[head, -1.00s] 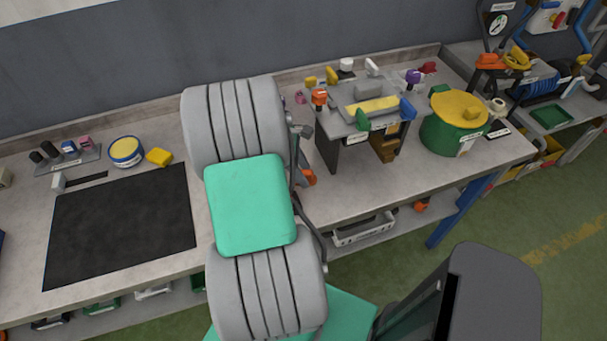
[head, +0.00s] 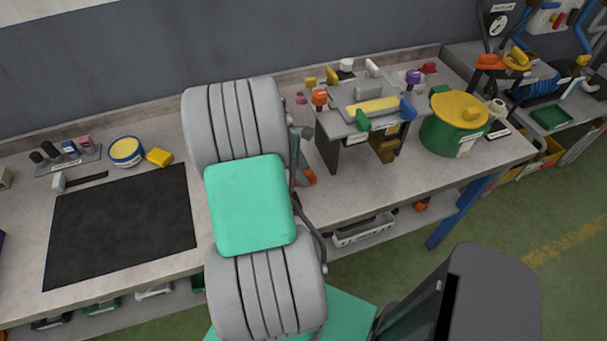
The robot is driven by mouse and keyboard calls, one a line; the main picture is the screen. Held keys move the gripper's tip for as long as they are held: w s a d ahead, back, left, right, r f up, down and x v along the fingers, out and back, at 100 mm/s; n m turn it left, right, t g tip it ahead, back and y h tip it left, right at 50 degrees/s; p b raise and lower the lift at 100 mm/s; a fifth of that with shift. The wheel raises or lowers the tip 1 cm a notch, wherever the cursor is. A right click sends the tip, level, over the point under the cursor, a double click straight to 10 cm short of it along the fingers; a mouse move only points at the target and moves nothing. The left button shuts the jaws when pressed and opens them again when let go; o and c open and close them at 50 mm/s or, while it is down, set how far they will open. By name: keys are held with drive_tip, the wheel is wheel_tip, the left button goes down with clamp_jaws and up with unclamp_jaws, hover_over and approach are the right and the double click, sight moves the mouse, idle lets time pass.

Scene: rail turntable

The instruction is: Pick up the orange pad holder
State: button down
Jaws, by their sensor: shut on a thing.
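My gripper (head: 305,150) shows only in part at the right side of my arm, low over the bench. My own grey and green arm hides most of it, and its fingertips are hard to make out. It is shut on an orange piece (head: 310,178), which I take to be the orange pad holder. Only the right edge of this piece shows; its underside and whether it touches the bench cannot be told. Another orange piece (head: 320,97) stands at the left end of the grey rack (head: 350,115).
The rack stands right of my gripper, with a yellow bar (head: 373,105), a green piece (head: 362,121) and a blue piece (head: 407,108). A green pot with a yellow lid (head: 459,109) is further right. A black mat (head: 120,225) lies left. The bench front (head: 365,190) is clear.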

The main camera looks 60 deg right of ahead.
sight(307, 173)
drive_tip(key=shift+r, duration=0.3)
wheel_tip(307, 173, up, 3)
drive_tip(key=shift+a+r+b, duration=0.1)
drive_tip(key=shift+a+b, duration=0.05)
drive_tip(key=shift+b, duration=0.3)
drive_tip(key=s+a+r, duration=0.2)
drive_tip(key=a+r, duration=0.7)
drive_tip(key=a, duration=0.4)
drive_tip(key=shift+a, duration=0.3)
drive_tip(key=shift+s+r, duration=0.1)
